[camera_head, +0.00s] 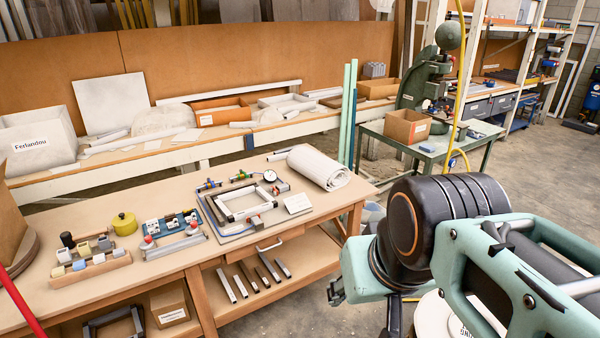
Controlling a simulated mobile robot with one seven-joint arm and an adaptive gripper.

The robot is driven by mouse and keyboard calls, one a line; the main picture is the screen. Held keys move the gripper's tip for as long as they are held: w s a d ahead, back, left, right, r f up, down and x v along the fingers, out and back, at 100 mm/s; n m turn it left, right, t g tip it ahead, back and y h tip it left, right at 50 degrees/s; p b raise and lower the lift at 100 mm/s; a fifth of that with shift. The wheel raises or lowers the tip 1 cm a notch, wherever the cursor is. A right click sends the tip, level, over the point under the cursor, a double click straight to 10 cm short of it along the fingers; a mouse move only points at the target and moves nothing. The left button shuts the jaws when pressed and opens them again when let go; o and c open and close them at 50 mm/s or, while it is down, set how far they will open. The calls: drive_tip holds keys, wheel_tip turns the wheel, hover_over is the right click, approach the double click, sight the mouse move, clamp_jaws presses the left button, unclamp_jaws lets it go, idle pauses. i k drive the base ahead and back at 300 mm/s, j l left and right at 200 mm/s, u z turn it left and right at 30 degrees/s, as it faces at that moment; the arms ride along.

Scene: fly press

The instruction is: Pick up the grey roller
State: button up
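I cannot make out for certain which thing is the grey roller. A pale grey-white rolled sheet (318,168) lies at the back right of the wooden workbench (150,278). A grey metal bar piece with red ends (174,246) lies near the bench's front edge. Several short grey bars (241,285) lie on the shelf below. My arm, teal and black, fills the lower right of the view, right of the bench. I cannot see my gripper's fingers, and nothing on the bench is touched by my arm.
On the bench are a square metal frame (243,203), a dial gauge (270,176), a yellow round pot (124,224) and a wooden block rack (90,268). A green press (424,82) and a cardboard box (408,126) stand on a table behind. Teal upright bars (347,115) rise behind the bench.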

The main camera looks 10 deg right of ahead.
sight(156, 230)
drive_tip(key=i+j+u, duration=0.25)
drive_tip(key=u, duration=0.15)
drive_tip(key=i+j+u, duration=0.4)
drive_tip(key=k+l, duration=0.1)
